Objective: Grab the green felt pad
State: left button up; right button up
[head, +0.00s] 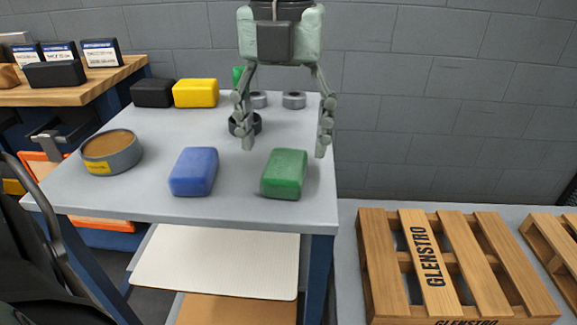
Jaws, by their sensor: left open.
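The green felt pad (284,174) lies flat on the grey table near its front right corner. It looks like a thick block with rounded edges. My left gripper (284,151) points down, with its two fingers spread wide and nothing between them. In the picture its fingertips are just above the pad, one toward each side; I cannot tell the exact height or depth gap. A second green thing (237,75) shows partly behind the gripper at the back of the table. My right gripper is not in view.
A blue block (194,172) lies just left of the pad. A round tin (111,152) stands farther left. Yellow (196,93) and black (153,93) blocks and several rings lie toward the back. A wooden pallet (454,265) lies lower right. The table's middle is mostly clear.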

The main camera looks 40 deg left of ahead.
aim_at(285, 162)
pick_arm(q)
notch_tip(285, 162, down, 4)
jog(key=shift+w+f, duration=0.1)
jog(key=shift+f, duration=0.15)
jog(key=shift+c, duration=0.4)
jog(key=c, duration=0.9)
